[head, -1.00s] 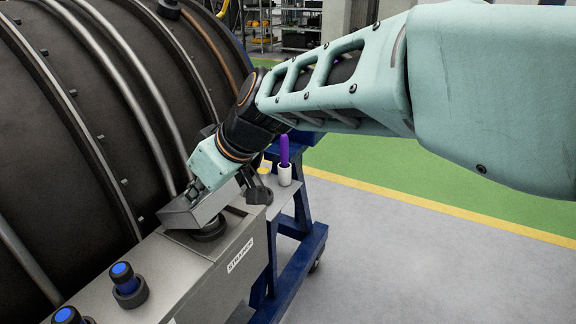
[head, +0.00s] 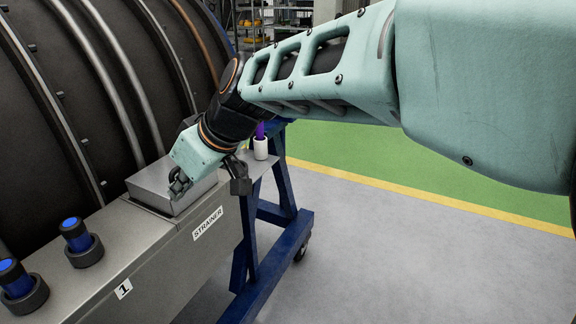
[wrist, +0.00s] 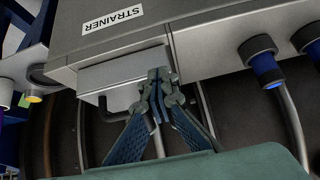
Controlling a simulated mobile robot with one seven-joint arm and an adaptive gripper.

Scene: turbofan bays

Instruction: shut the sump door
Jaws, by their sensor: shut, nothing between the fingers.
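The sump door (head: 160,186) is a grey metal lid on top of the housing (head: 140,245) labelled STRAINER. It lies nearly flat over the opening, and the round dark fitting under it is hidden. Whether it sits fully flush I cannot tell. My gripper (head: 178,184) is shut and empty, its fingertips down at the door's top and near edge. In the wrist view the door (wrist: 118,76) is beside my closed fingertips (wrist: 160,82), which appear to touch or nearly touch it.
Two blue-capped fittings (head: 75,235) (head: 15,280) stand on the housing at the left. A purple-handled tool in a white cup (head: 261,148) stands beyond the door. The dark engine casing (head: 70,110) rises behind. A blue stand (head: 270,240) is at the right, with open floor beyond.

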